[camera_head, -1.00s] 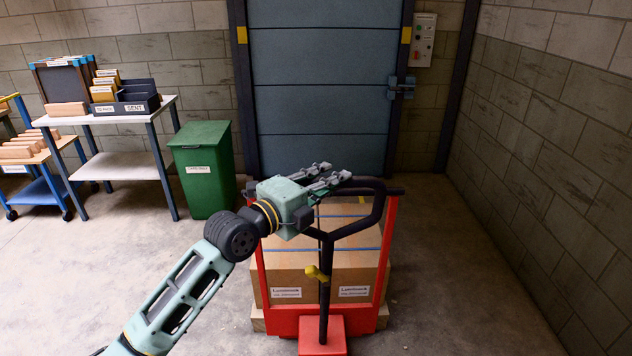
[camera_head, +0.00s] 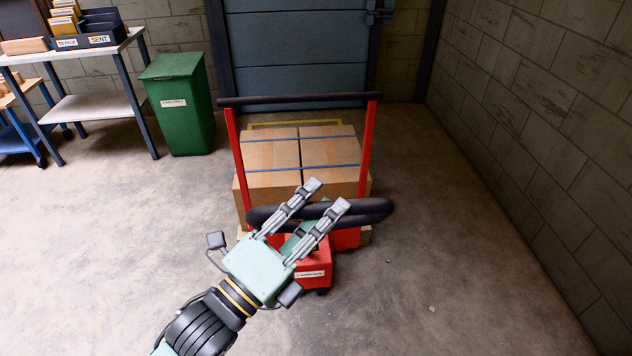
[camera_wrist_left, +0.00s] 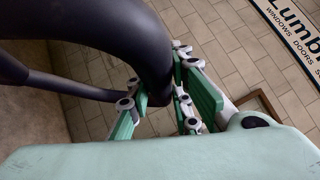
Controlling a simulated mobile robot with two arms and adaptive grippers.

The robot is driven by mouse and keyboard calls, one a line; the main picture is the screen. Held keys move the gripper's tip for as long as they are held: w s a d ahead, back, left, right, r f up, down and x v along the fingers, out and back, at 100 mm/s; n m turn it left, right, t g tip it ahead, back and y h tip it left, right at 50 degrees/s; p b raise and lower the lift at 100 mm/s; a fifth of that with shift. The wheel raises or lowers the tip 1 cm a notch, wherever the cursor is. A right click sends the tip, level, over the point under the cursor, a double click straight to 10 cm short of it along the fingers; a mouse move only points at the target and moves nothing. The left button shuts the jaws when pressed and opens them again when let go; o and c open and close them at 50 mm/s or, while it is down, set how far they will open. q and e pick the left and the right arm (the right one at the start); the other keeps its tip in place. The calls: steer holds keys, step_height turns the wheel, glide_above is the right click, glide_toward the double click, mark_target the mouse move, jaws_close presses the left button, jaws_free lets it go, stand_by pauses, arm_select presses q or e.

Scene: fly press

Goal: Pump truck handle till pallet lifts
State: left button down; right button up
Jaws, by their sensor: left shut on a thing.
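The red pallet truck (camera_head: 316,282) stands in the middle of the head view, in front of strapped cardboard cartons (camera_head: 268,155). Its black loop handle (camera_head: 376,211) is tilted down towards me. My left gripper (camera_head: 326,196) is shut on the loop's left part, its fingers lying across it. In the left wrist view the dark handle bar (camera_wrist_left: 118,42) runs between the green finger pads (camera_wrist_left: 160,108). The pallet (camera_head: 366,237) shows only as a sliver of wood beside the truck; its height off the floor cannot be told. My right gripper is not in view.
A red frame with a black top bar (camera_head: 300,98) rises around the cartons. A green bin (camera_head: 180,105) and a table with trays (camera_head: 75,58) stand at the left. A blue door (camera_head: 295,50) is behind. Floor to the right is clear up to the block wall (camera_head: 535,130).

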arm_select(q)
steer(key=shift+s+f, duration=0.75)
steer(key=shift+s, duration=0.1)
steer(key=c, duration=1.6)
jaws_free()
steer(key=shift+r, duration=0.15)
steer(key=shift+o, duration=0.2)
steer(key=v, duration=1.2)
